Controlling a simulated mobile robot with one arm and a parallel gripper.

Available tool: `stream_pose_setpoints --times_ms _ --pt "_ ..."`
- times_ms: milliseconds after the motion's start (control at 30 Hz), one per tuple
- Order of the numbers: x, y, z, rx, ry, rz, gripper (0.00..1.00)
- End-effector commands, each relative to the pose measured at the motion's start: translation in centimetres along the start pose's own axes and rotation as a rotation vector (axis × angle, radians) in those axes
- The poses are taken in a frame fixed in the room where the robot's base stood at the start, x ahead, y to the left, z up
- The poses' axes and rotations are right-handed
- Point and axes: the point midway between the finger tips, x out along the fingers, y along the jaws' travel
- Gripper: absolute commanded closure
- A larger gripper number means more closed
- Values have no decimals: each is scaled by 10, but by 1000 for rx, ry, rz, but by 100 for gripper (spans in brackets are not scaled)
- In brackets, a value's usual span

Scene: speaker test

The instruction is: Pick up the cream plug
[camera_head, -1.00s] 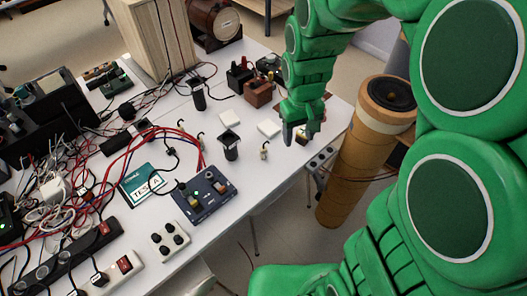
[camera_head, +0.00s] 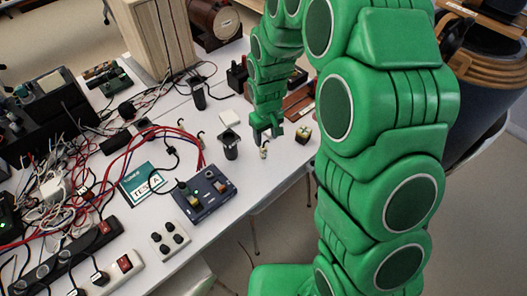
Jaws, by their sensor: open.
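The small cream plug (camera_head: 264,151) stands on the white table, right of a dark cup-like holder. My green gripper (camera_head: 267,136) points down just above and behind the plug, with its fingers apart and nothing seen between them. From this view I cannot tell whether a finger touches the plug.
The dark holder (camera_head: 230,146) stands close left of the plug, and a small dark-and-cream block (camera_head: 303,135) sits to its right. A blue control box (camera_head: 206,193), a teal-and-white box (camera_head: 142,184) and tangled cables fill the left. The table (camera_head: 262,181) is bare in front of the plug.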

Motion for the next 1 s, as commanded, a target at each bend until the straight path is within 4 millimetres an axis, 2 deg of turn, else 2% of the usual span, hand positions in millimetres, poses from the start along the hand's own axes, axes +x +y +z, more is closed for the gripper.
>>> stream_pose_setpoints --times_ms 133,467,800,1000 --pt "14 0 0 0 -3 -1 45" --pt "32 -4 -1 0 -1 0 45" --pt "68 -8 -3 1 -1 0 45" --pt "71 -8 -3 1 0 0 45"
